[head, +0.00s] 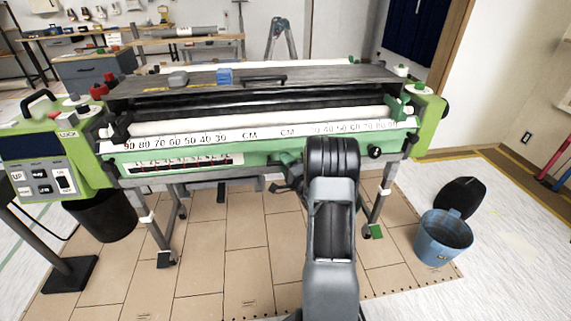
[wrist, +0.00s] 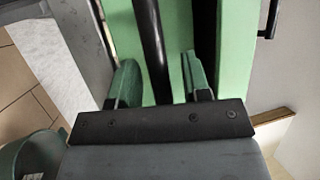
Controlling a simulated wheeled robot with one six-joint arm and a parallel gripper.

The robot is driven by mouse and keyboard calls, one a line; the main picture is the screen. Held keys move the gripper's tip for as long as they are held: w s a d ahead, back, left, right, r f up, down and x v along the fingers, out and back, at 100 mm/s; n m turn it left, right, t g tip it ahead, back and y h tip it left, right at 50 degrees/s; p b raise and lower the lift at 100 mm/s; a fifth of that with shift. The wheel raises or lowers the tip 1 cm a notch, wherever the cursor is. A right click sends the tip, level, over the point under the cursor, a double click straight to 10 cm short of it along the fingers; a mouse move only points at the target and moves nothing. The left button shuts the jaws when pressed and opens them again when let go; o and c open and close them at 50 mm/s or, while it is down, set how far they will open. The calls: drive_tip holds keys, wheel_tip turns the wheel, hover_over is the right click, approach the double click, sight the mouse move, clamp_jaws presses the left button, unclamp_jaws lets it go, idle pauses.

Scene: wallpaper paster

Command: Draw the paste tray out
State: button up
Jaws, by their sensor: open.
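The wallpaper paster (head: 262,131) stands across the head view, with a long green front panel (head: 262,158) below a white scale strip. I cannot tell for certain which green part is the paste tray. In the wrist view, a green face (wrist: 180,30) fills the top middle, with a dark bar (wrist: 151,40) running down in front of it. My gripper (wrist: 160,75) is open, one finger on each side of the bar in the picture. I cannot see whether either finger touches it. In the head view my arm hides part of the panel's right half.
A blue bucket (head: 443,239) stands on the floor at right, with a black lid (head: 461,197) behind it. A dark bin (head: 104,215) is below the machine's left end. The machine's legs (head: 158,237) stand on tan floor boards. Floor in front is mostly clear.

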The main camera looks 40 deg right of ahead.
drive_tip(key=shift+c, duration=0.4)
clamp_jaws()
